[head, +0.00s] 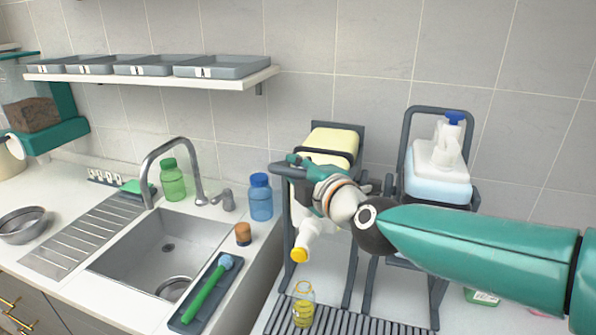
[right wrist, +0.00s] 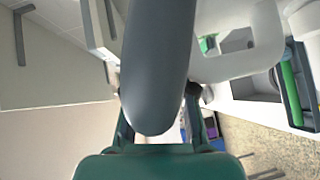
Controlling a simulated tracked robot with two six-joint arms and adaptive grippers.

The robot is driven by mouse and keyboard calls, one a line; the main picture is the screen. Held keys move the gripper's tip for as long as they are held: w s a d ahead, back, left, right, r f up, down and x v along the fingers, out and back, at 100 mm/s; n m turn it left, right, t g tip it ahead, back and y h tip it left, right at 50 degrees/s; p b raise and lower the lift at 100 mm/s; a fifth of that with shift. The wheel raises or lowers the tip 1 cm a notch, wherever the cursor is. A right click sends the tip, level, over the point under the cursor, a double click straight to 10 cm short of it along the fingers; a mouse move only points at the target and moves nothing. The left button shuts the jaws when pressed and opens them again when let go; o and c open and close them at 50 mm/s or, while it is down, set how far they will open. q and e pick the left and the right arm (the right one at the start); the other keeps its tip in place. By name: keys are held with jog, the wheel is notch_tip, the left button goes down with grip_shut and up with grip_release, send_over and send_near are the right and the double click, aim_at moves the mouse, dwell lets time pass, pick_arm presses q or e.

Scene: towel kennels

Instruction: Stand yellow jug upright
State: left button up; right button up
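The yellow jug, a white jug with a yellow cap (head: 313,240), shows in the head view below my right gripper. It is tipped, with its cap pointing down and left. Its upper part is hidden behind my right wrist. My right gripper (head: 303,164) is over the front of the left dark grey frame, and whether its fingers grip anything is unclear. In the right wrist view, a white curved shape (right wrist: 240,62), perhaps part of the jug, is at the upper right. A large grey rounded bar (right wrist: 157,70) blocks the middle. My left gripper is out of view.
The left frame holds a yellow padded block (head: 335,140). The right frame holds a pale blue block (head: 437,188) with a white blue-capped jug (head: 443,143) standing on it. A small yellow bottle (head: 303,305) stands on the slatted rack below. A sink (head: 130,255) is left.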

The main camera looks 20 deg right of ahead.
grip_shut()
jog(key=shift+d+f, duration=0.1)
jog(key=shift+w+r+p, duration=0.15)
jog(key=shift+r+p, duration=0.2)
jog(key=shift+r, duration=0.05)
